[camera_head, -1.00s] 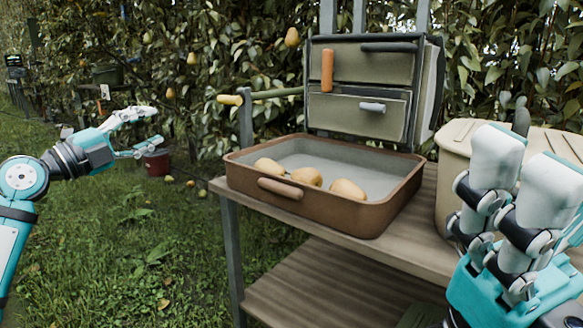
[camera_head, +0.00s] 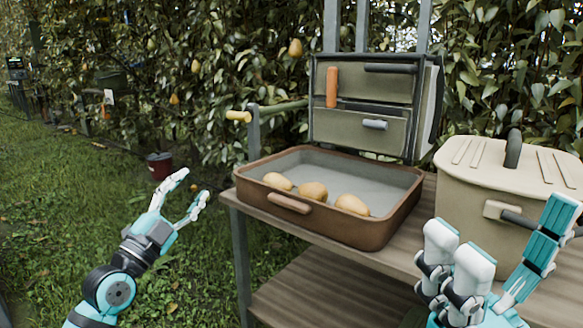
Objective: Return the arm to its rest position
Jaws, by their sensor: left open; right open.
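My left gripper (camera_head: 186,198) is at the left, in front of the grass and to the left of the table. It is open and empty, with its fingers pointing up and to the right. My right gripper (camera_head: 455,250) is at the lower right, in front of the table and the beige lidded box (camera_head: 470,195). Its white fingertips point up, and nothing shows between them. A brown tray (camera_head: 345,228) on the table holds three pears (camera_head: 313,191) in a row near its front side.
The wooden table (camera_head: 290,232) has a lower shelf (camera_head: 330,285). A drawer cabinet (camera_head: 360,95) stands behind the tray. A red bucket (camera_head: 159,165) stands on the grass. Pears (camera_head: 295,47) hang in the hedge behind. The grass at the left is open.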

